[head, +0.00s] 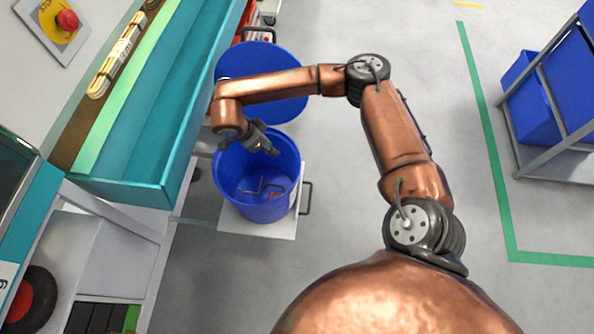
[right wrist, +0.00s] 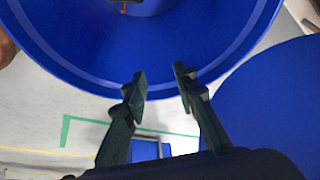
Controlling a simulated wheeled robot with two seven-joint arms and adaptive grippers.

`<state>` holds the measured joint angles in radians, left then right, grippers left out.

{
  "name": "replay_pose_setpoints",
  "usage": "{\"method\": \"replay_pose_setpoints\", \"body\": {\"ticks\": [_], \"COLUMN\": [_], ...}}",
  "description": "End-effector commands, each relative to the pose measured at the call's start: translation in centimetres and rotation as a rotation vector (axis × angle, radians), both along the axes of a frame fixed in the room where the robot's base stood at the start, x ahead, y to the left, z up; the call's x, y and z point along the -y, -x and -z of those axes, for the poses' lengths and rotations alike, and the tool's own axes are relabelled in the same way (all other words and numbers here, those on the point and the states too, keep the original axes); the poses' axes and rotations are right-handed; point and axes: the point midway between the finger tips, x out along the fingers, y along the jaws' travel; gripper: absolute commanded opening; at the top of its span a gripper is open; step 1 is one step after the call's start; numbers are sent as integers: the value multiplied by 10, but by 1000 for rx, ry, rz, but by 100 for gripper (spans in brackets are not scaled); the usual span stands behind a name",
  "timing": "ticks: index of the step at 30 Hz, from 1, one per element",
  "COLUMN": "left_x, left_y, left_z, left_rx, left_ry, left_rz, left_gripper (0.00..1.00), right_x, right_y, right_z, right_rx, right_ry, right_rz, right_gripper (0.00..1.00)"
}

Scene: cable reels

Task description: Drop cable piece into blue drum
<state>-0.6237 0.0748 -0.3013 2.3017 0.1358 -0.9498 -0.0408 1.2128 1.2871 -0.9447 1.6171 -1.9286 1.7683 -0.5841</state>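The blue drum (head: 227,165) stands open beside the bench in the head view. Its curved wall and rim fill the top of the right wrist view (right wrist: 190,50). A dark bent cable piece (head: 250,190) and a small red piece (head: 274,197) lie inside on its bottom. Part of the red piece (right wrist: 124,9) shows at the top edge of the wrist view. My left gripper is out of view.
A large round blue surface (head: 285,108) sits just behind the drum. A teal-edged bench (head: 150,135) with an emergency stop button (head: 67,20) is close on the left. A metal rack with blue bins (head: 530,110) stands far right. Grey floor between is clear.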

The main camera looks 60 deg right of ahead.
Motion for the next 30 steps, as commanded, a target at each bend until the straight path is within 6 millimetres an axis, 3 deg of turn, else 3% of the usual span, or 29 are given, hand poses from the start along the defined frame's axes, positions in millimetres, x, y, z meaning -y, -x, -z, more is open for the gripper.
{"method": "replay_pose_setpoints", "body": {"ticks": [9, 15, 21, 30], "left_x": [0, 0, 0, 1], "left_y": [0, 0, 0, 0], "left_z": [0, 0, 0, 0], "left_rx": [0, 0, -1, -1], "left_ry": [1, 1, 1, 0], "left_rz": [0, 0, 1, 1], "left_gripper": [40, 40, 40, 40], "right_x": [-24, -36, -40, -40], "right_y": [-12, -16, -17, -17], "right_z": [-59, -89, -100, -101], "right_rx": [6, 4, 2, 1], "right_ry": [-2, 0, 0, -1], "right_rz": [-1, -2, -1, 0], "right_gripper": [26, 26, 26, 26]}}
